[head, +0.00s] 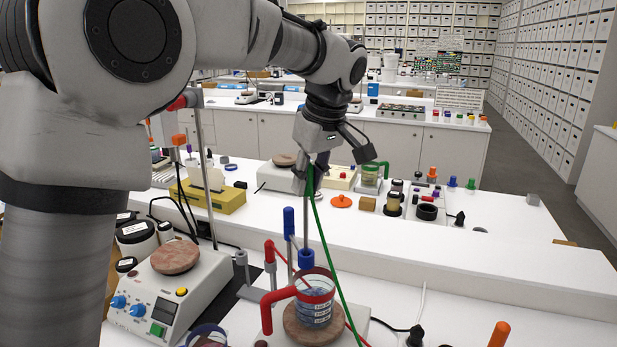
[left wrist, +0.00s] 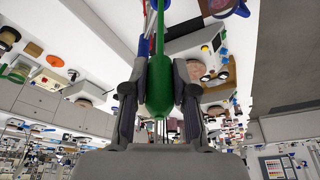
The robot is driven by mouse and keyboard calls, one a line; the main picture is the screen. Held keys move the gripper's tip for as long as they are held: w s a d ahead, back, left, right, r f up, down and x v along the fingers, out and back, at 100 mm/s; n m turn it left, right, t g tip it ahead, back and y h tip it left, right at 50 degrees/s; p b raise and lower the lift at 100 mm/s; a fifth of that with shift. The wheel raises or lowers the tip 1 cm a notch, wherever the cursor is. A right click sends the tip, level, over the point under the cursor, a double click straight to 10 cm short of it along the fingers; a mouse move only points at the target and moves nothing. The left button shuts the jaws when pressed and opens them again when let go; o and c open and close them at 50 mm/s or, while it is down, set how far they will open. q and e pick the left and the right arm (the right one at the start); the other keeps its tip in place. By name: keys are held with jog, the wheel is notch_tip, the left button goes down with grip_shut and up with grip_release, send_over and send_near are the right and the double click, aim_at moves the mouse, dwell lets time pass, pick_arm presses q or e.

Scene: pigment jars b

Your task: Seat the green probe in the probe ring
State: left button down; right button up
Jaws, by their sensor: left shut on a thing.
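My left gripper (head: 312,178) is shut on the green probe (head: 310,182) and holds it upright above the near bench. In the left wrist view the probe's green handle (left wrist: 159,88) sits between both fingers. A green cable (head: 326,248) hangs from it. The probe's grey shaft (head: 306,222) points down to a blue ring (head: 306,259), which looks like the probe ring, above a red-handled beaker (head: 315,300). I cannot tell whether the tip is inside the ring or in front of it. My right gripper is not in view.
The beaker stands on a round brown plate (head: 298,324). A blue-capped post (head: 289,222) and a red-capped post (head: 269,252) stand close by, with a red cable. A hotplate device (head: 160,300) is at left. Jars and a yellow box (head: 208,195) are behind.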

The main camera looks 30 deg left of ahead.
aim_at(309, 256)
pick_arm(q)
notch_tip(309, 256, down, 13)
jog(key=b, duration=0.8)
dwell(3.7)
jog(key=c, duration=0.8)
grip_release()
jog(key=shift+r, duration=0.15)
jog(key=shift+c, duration=0.2)
jog(key=shift+r, duration=0.1)
jog(key=w+v, duration=0.1)
jog(key=v, duration=1)
jog(key=shift+s+d+r, duration=0.2)
jog(key=shift+s+r, duration=0.2)
jog(key=shift+s, duration=0.1)
